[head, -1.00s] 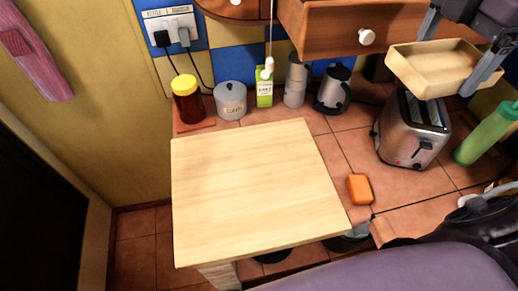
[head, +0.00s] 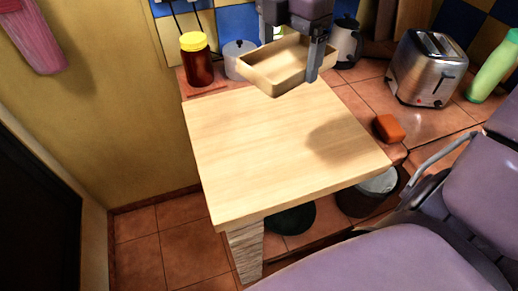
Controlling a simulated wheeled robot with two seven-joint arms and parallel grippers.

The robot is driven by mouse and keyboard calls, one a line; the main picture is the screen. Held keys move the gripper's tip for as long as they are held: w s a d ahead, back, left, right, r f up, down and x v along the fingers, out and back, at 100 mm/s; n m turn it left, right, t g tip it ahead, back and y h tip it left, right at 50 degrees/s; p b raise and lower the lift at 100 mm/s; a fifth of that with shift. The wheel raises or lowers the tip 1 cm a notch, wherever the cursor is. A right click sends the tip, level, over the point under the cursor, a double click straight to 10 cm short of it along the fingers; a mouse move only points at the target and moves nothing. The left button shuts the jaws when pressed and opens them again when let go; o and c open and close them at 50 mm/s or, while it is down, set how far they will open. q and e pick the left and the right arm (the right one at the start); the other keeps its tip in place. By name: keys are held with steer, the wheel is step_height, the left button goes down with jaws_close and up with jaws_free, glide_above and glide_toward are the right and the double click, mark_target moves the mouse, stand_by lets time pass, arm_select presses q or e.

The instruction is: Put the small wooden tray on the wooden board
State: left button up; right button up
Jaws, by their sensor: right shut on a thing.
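The small wooden tray (head: 284,69) is in my right gripper (head: 290,50), which is shut on it. It hangs in the air over the back edge of the wooden board, slightly tilted in the view. The wooden board (head: 265,150) is a pale flat slab with a bare top. A soft shadow lies on its right part. My left gripper is not in view.
A jar with a yellow lid (head: 197,60) and a grey canister (head: 238,58) stand behind the board. A toaster (head: 425,68), an orange block (head: 388,128), a kettle (head: 345,42) and a green bottle (head: 492,67) stand to the right. Dark bins (head: 368,192) sit below.

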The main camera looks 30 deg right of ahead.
mark_target(263, 69)
steer(key=shift+n, duration=0.3)
steer(key=a+f, duration=0.1)
steer(key=f, duration=0.1)
steer(key=w+a+f+b, duration=0.1)
steer(key=a+f+b, duration=0.1)
steer(key=f, duration=0.1)
steer(key=shift+w+a+f, duration=0.3)
steer(key=shift+w+a, duration=0.05)
steer(key=shift+a, duration=0.05)
step_height(263, 69, down, 15)
steer(key=shift+r+b, duration=0.1)
steer(key=shift+b, duration=0.35)
step_height(263, 69, down, 4)
steer(key=shift+f, duration=0.15)
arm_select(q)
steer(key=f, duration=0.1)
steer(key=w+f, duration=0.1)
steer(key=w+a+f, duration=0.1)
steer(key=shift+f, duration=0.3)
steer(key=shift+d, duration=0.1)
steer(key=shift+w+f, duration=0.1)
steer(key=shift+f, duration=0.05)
arm_select(e)
steer(key=shift+f, duration=0.1)
